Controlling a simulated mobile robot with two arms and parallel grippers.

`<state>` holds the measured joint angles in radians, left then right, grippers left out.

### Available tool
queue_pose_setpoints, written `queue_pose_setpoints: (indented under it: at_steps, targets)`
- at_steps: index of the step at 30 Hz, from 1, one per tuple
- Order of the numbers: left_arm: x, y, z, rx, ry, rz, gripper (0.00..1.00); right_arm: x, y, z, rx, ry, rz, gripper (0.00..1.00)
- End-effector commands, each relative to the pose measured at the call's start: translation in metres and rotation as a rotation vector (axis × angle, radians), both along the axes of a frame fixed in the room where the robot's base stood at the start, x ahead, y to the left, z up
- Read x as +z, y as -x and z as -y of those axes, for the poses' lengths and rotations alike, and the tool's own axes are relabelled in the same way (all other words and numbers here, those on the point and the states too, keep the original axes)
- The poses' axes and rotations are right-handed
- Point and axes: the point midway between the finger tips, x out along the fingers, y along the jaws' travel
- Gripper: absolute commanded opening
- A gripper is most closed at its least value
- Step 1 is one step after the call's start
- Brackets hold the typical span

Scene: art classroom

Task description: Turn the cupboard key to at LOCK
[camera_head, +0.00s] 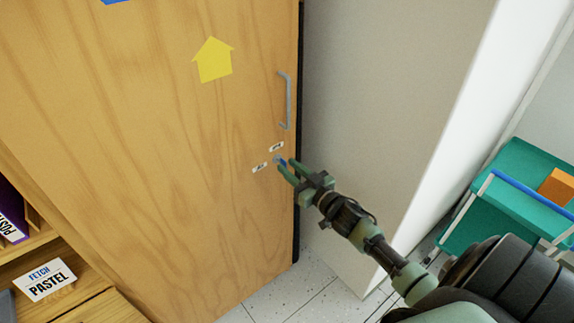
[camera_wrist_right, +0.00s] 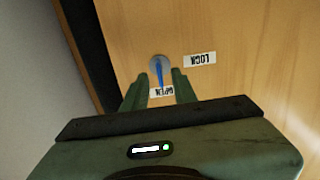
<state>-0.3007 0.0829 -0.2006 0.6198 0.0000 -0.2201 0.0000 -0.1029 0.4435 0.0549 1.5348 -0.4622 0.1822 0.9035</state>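The wooden cupboard door (camera_head: 150,130) fills the left and middle of the head view. Its small blue key (camera_head: 280,161) sits in a round grey lock plate (camera_wrist_right: 157,61). In the wrist view the blue key (camera_wrist_right: 160,74) points at the OPEN label (camera_wrist_right: 162,92); the LOCK label (camera_wrist_right: 200,59) is to the right of the plate. In the head view one label (camera_head: 276,147) is above the key and another (camera_head: 260,167) to its left, both too small to read. My right gripper (camera_head: 287,169) is open, its fingers (camera_wrist_right: 160,86) apart on either side of the key. My left gripper is out of view.
A grey door handle (camera_head: 287,100) is above the key. A pale wall panel (camera_head: 365,110) stands right of the cupboard. A teal cart (camera_head: 515,190) is at far right. An open shelf with a PASTEL sign (camera_head: 48,280) is at lower left.

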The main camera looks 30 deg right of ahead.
Motion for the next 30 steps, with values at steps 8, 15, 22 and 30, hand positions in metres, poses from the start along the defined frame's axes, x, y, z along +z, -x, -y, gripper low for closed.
queue_pose_setpoints:
  at_steps: [8,15,22,30]
  targets:
    - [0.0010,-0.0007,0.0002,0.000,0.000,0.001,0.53,-0.0006,-0.0152,-0.0018,0.001,-0.001,-0.001,0.27]
    - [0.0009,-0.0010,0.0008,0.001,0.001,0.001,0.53,-0.0008,-0.0149,-0.0018,0.001,-0.001,-0.001,0.08]
    - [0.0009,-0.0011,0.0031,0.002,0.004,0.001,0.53,-0.0008,-0.0148,-0.0019,0.001,0.000,-0.001,0.00]
    - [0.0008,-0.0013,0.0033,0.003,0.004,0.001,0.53,-0.0007,-0.0147,-0.0021,0.000,0.054,0.003,0.00]
